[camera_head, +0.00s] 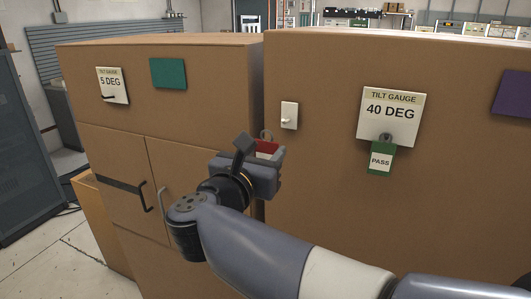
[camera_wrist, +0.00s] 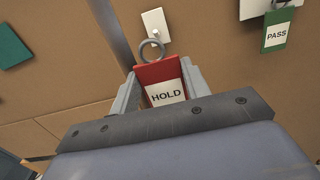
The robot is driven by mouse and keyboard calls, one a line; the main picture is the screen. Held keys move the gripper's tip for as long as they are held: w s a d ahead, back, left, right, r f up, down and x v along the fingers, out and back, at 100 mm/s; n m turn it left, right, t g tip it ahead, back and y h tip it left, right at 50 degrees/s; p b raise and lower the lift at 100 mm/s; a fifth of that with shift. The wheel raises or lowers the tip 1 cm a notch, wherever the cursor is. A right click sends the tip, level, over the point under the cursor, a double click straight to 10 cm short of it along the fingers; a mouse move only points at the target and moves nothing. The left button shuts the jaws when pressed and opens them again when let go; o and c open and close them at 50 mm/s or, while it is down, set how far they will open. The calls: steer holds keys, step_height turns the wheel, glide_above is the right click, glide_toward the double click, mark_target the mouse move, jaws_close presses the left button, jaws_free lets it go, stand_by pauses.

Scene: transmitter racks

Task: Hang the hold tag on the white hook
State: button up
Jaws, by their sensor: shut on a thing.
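The hold tag (camera_wrist: 162,84) is red with a white HOLD label and a grey ring at its top. My gripper (camera_wrist: 158,92) is shut on it, with the ring upward. In the head view my gripper (camera_head: 268,165) hides most of the tag (camera_head: 267,148). The white hook (camera_head: 289,119) is a small knob on a white plate on the right cabinet, above and right of the tag. In the wrist view the white hook (camera_wrist: 156,24) is just beyond the ring. The ring appears apart from it, though the gap is hard to judge.
A green PASS tag (camera_head: 381,160) hangs below the 40 DEG tilt gauge card (camera_head: 393,114) on the right. The left cabinet (camera_head: 195,110) has a 5 DEG card (camera_head: 112,85), a teal panel (camera_head: 168,73) and door handles. A narrow gap separates the cabinets.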

steer(key=shift+p+x, duration=1.55)
steer(key=shift+x, duration=1.4)
steer(key=shift+b, duration=0.5)
steer(key=shift+w+d, duration=0.1)
steer(key=shift+w, duration=0.15)
steer(key=shift+b+x, duration=0.75)
steer(key=shift+x, duration=0.7)
steer(key=shift+f, duration=0.2)
steer(key=shift+w+d+f+b, duration=0.1)
steer(key=shift+w+f+b, duration=0.15)
steer(key=shift+b, duration=0.35)
steer(key=shift+w+f, duration=0.1)
steer(key=shift+f, duration=0.1)
